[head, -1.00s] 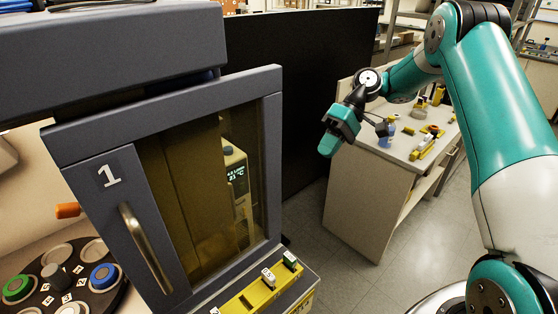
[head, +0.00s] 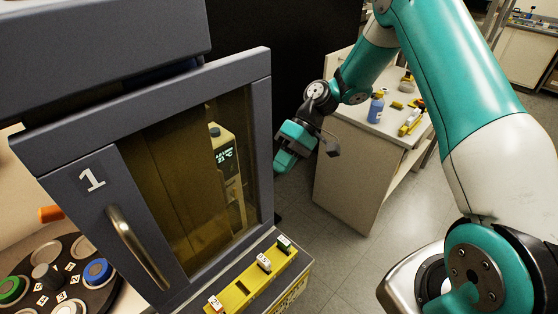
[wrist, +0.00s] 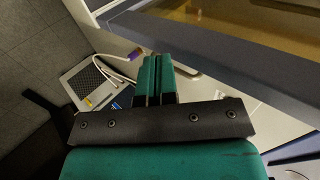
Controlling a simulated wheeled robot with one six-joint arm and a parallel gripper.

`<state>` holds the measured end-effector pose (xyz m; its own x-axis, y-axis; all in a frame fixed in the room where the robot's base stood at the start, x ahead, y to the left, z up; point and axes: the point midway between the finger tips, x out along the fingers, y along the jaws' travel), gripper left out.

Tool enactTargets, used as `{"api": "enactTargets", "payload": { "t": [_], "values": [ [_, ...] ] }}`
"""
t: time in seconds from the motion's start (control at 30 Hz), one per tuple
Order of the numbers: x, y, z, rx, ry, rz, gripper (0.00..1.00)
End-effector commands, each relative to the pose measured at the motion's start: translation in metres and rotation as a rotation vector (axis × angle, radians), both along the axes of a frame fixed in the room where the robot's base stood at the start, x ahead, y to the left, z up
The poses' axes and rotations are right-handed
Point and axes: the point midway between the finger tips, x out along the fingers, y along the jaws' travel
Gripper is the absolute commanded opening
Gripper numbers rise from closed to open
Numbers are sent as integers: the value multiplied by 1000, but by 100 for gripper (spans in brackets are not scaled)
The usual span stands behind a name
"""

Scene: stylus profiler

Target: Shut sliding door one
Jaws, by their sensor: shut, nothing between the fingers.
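Sliding door one (head: 93,180) is a grey-framed panel with a white number 1, an amber window and a curved metal handle (head: 138,248). It fronts the grey profiler enclosure at the left of the head view. Whether the door is fully closed I cannot tell. My gripper (head: 284,160) is teal, shut and empty, just right of the door's right frame edge and apart from the handle. In the wrist view my gripper (wrist: 157,62) points toward the grey frame edge (wrist: 215,55), with the amber window beyond it.
A yellow block rack (head: 258,275) with numbered blocks sits below the door. A round dark carousel (head: 75,285) with coloured knobs is at lower left. A side bench (head: 350,175) with a blue bottle (head: 376,107) stands behind my arm. Floor between is clear.

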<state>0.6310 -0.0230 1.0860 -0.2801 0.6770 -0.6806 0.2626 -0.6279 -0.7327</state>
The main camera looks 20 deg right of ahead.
Motion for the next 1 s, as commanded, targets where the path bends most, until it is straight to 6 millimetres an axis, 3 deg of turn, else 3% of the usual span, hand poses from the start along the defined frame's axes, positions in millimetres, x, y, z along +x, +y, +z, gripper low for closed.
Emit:
{"api": "enactTargets", "payload": {
  "t": [0.13, 0.57, 0.9, 1.0],
  "values": [
    [-4, 10, 1, -1, 2, -1, 0],
    [-6, 15, -1, -1, 1, 0, 0],
    [-33, 81, -1, 0, 1, 4, 0],
    [-38, 92, -1, 0, 2, 1, 0]
  ]
}}
